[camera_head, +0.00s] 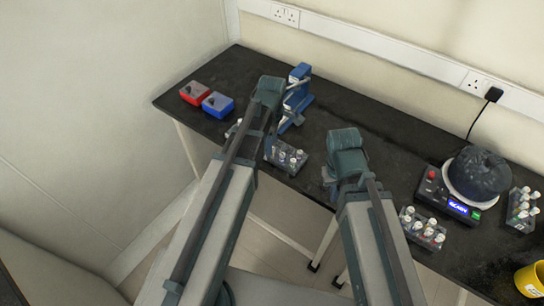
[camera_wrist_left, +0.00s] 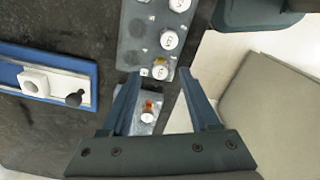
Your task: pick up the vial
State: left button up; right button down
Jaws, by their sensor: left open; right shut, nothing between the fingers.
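In the left wrist view, a vial (camera_wrist_left: 148,115) with a white cap and an orange-brown part stands in a grey holder, seen between my left fingers and nearer the left one. My left gripper (camera_wrist_left: 163,80) is open and empty. I cannot tell its height above the vial. A rack (camera_wrist_left: 133,55) with several white-capped vials lies just beyond the fingertips. In the head view, my left wrist hides part of the bench beside a vial rack (camera_head: 287,156). My right gripper (camera_head: 329,178) is shut and empty near the bench's front edge, right of that rack.
A blue device (camera_head: 298,90) stands behind my left wrist. Red (camera_head: 195,93) and blue (camera_head: 218,104) boxes sit at the left.

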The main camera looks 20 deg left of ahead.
pick_arm(q)
notch_tip(320, 180, down, 2)
jog(key=shift+f+b, duration=0.25)
jog(key=shift+b, duration=0.5)
jog(key=shift+r, duration=0.1)
grip_shut()
